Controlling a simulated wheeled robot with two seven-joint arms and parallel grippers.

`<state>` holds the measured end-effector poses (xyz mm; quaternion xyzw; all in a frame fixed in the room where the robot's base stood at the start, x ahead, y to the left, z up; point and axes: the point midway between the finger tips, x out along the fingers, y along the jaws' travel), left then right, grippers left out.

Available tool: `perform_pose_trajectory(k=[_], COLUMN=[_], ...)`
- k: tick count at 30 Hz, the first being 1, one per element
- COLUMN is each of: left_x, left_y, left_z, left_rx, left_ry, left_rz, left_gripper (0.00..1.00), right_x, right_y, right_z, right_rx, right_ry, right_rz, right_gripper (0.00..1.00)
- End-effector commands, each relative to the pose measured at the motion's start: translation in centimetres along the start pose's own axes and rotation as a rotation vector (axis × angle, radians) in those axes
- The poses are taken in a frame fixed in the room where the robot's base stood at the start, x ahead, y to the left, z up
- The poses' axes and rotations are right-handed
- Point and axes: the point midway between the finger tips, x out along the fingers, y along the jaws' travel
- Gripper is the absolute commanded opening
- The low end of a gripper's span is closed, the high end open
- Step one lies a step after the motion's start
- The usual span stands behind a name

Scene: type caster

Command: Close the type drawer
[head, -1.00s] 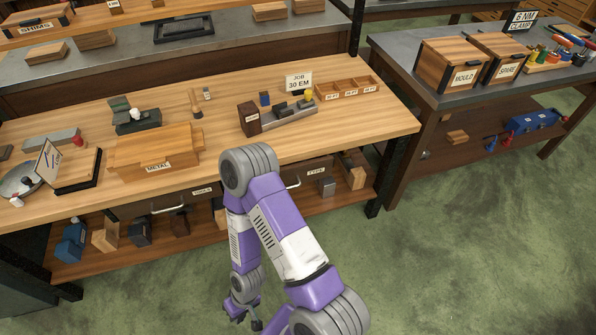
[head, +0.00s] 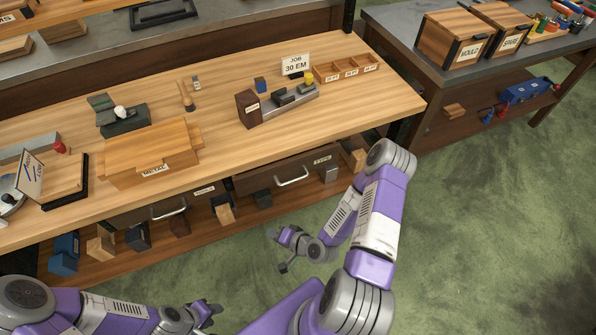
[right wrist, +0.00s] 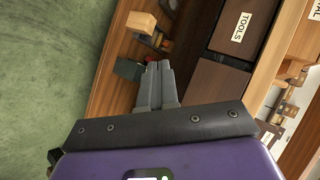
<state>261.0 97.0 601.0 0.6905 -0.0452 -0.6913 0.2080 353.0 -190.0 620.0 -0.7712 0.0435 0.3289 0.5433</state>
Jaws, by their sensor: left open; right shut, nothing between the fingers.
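The type drawer (head: 268,180) is a dark wood front under the bench, with a TYPE label and a silver bar handle (head: 292,177). Its front seems to stand a little out from the bench; how far I cannot tell. My right gripper (head: 284,240) is in front of and below it, apart from the handle. In the right wrist view its fingers (right wrist: 158,68) are shut and empty, with a dark drawer panel (right wrist: 216,82) beside them. My left gripper (head: 211,312) is open and empty, low in front of the bench.
The tools drawer (head: 150,213) is left of the type drawer. A lower shelf (head: 205,228) holds several blocks. The wooden benchtop (head: 220,110) carries a METAL box (head: 150,150) and a JOB sign (head: 296,65). Green floor (head: 480,220) is free at right.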

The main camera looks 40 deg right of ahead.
Motion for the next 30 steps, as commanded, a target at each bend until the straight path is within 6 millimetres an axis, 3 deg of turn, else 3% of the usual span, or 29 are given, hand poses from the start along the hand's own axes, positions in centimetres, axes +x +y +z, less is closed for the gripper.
perform_pose_trajectory(k=[3,7,12,15,20,30], left_x=[0.4,0.6,0.8,0.8,1.1,2.5], left_y=[-0.1,-0.2,-0.3,-0.3,-0.4,-0.9], left_z=[0.0,-0.1,-0.1,-0.1,-0.1,-0.1], left_rx=[0.000,0.000,0.000,0.000,0.000,0.000], left_ry=[0.001,0.001,0.001,0.001,0.001,0.001], left_rz=[0.000,0.000,0.000,0.000,0.000,0.000], left_gripper=[0.40,0.40,0.40,0.40,0.40,0.40], right_x=[-2.1,-5.5,-9.1,-10.0,-9.2,-4.2], right_y=[0.2,0.2,0.4,0.4,-0.1,-2.2], right_z=[-4.9,-9.2,-12.3,-13.0,-14.1,-18.6], right_rx=[0.164,0.291,0.377,0.394,0.394,0.391], right_ry=[0.228,0.434,0.598,0.635,0.643,0.642], right_rz=[-0.156,-0.320,-0.460,-0.497,-0.509,-0.506], right_gripper=[0.00,0.00,0.00,0.00,0.00,0.00])
